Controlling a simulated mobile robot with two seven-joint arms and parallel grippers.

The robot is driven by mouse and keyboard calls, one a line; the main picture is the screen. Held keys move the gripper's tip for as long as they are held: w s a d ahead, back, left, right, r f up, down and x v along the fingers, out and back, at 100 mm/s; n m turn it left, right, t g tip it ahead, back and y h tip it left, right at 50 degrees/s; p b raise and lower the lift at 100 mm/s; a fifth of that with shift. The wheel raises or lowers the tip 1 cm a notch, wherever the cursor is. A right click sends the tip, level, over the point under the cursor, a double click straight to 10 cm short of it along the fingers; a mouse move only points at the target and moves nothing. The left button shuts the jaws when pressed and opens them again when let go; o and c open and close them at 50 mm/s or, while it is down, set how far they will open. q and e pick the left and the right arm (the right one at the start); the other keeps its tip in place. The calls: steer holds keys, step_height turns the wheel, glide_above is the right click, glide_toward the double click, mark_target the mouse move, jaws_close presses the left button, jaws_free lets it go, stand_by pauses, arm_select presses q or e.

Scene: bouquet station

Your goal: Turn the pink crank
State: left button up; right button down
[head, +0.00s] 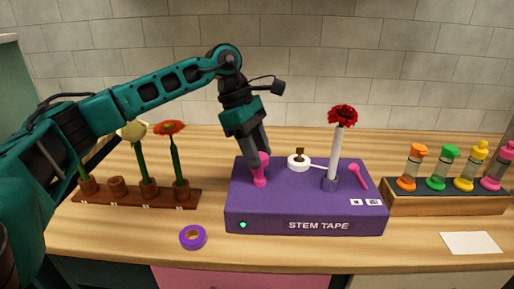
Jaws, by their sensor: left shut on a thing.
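The purple stem tape machine (290,208) stands on the wooden table. My left gripper (260,158) comes down from above over its left part and is shut on an upright pink handle (260,176), which I take to be the pink crank. The fingers hide the upper part of this handle. A second pink piece, a small lever (357,175), lies tilted on the right of the machine's top. A dark red flower (342,115) with a white stem stands upright in a purple holder (331,183). A white tape roll (299,161) sits left of the stem. My right gripper is not in view.
A brown rack (150,200) with a pale yellow and an orange-red flower stands left. A purple tape roll (193,237) lies in front. A wooden rack (450,201) of several colored bottles and a white card (470,243) are at right.

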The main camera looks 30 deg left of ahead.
arm_select(q)
steer(key=shift+m, duration=0.6)
steer(key=o, duration=1)
steer(key=shift+o, duration=0.2)
steer(key=shift+r, duration=0.1)
steer(key=v, duration=1.2)
steer(key=shift+w+r+p, duration=0.25)
steer(key=shift+r+p, duration=0.1)
steer(key=shift+p, duration=0.05)
steer(key=shift+a, duration=0.1)
